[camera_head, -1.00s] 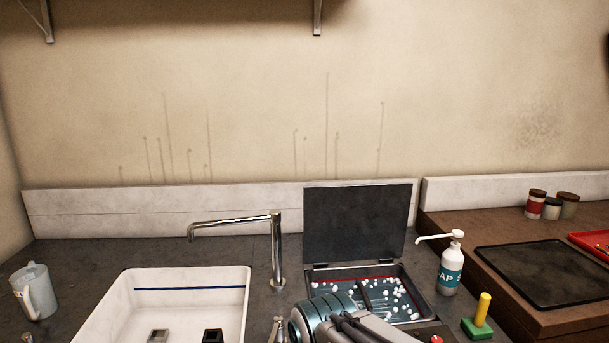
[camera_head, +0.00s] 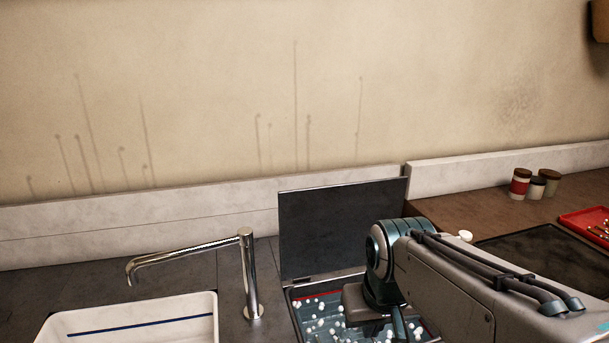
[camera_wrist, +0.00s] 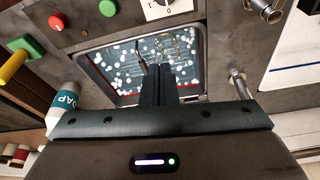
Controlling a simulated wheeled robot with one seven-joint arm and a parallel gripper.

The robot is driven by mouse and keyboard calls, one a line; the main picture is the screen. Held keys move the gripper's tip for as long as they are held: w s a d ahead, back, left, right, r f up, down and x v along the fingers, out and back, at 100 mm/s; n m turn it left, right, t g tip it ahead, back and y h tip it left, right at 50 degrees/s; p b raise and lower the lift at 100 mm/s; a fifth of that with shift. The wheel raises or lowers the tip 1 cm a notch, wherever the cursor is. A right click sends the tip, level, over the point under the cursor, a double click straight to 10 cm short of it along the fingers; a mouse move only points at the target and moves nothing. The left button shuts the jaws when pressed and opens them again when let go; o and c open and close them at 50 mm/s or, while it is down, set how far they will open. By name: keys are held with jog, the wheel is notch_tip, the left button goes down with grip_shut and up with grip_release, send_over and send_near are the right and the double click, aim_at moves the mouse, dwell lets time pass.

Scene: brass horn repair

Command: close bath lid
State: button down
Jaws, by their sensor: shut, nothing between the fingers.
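The bath lid (camera_head: 325,228) is a dark flat panel standing upright, hinged at the back of the bath. The bath (camera_head: 298,312) is sunk in the counter, with bluish liquid and many white floating balls; it also shows in the wrist view (camera_wrist: 100,82). My gripper (camera_wrist: 155,72) is shut and empty, its dark fingers over the bath in the wrist view. In the head view my arm covers the bath's right part and the lid's lower right corner. The lid is not seen in the wrist view.
A chrome tap (camera_head: 248,280) stands left of the bath, beside a white basin (camera_head: 75,325). The soap bottle (camera_wrist: 65,102), a yellow-handled green block (camera_wrist: 22,48) and a control panel with a dial (camera_wrist: 163,8) surround the bath. Jars (camera_head: 520,186) and a red tray (camera_head: 585,225) are right.

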jog(key=w+a+r+n+p, duration=0.15)
jog(key=w+a+r, duration=0.25)
jog(key=w+r, duration=0.5)
jog(key=w+a+r+t+p, duration=0.1)
jog(key=w+a+r+p, duration=0.3)
jog(key=w, duration=0.8)
jog(key=w+a+r, duration=0.3)
jog(key=w+r, duration=0.5)
jog(key=w, duration=0.3)
jog(key=x, duration=1)
jog(key=shift+s+d+y, duration=0.15)
jog(key=shift+s+y, duration=0.25)
jog(key=shift+s, duration=1.4)
jog(key=shift+f, duration=0.1)
